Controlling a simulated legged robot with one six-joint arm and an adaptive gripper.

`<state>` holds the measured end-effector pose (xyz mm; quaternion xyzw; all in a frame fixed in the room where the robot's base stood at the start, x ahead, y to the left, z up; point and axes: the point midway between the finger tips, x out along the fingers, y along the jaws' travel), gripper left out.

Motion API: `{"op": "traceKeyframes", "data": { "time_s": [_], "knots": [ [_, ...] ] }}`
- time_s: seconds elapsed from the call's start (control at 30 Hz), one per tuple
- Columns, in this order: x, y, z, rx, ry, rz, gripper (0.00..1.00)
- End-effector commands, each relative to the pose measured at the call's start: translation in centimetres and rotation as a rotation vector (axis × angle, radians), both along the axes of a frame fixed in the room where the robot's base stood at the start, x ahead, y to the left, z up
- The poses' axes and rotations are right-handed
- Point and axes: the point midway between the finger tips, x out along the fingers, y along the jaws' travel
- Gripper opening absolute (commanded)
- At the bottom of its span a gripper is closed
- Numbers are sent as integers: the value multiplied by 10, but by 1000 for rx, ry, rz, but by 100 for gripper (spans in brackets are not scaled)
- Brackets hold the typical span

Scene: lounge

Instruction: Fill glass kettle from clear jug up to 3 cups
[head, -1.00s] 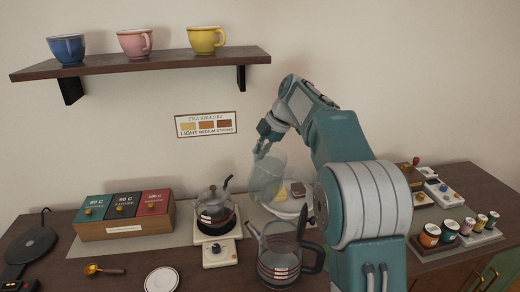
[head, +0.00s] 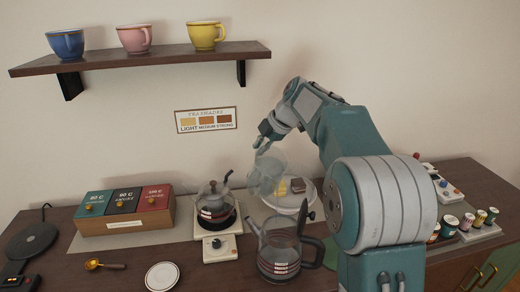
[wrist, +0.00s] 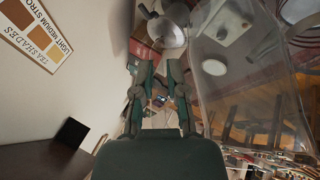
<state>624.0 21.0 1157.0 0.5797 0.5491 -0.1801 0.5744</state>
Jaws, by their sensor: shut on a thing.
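My gripper (head: 266,137) is shut on the clear jug (head: 267,173) near its top and holds it in the air, tilted. In the wrist view, my gripper (wrist: 158,85) has the jug's clear wall (wrist: 240,70) to its right; the grip itself is hard to make out. The glass kettle (head: 279,252), with red marks on its side and a dark handle at right, stands at the counter's front. Its dark lid appears raised. The jug is above and behind the kettle, apart from it. The water level in either is not clear.
A small glass teapot (head: 214,204) stands on a white warmer, left of the kettle. A tea box (head: 125,212), a spoon (head: 103,265) and a white saucer (head: 162,276) are at left. Cups stand on the shelf (head: 140,64).

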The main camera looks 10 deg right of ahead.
Motion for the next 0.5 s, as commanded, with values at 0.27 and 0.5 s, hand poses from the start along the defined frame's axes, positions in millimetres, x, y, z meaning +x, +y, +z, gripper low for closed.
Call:
{"op": "traceKeyframes", "data": {
  "time_s": [0.27, 0.5],
  "knots": [
    [0, 0, -6, 5, -19, 1, 0],
    [0, 0, -12, 7, -32, 1, 0]
  ]
}}
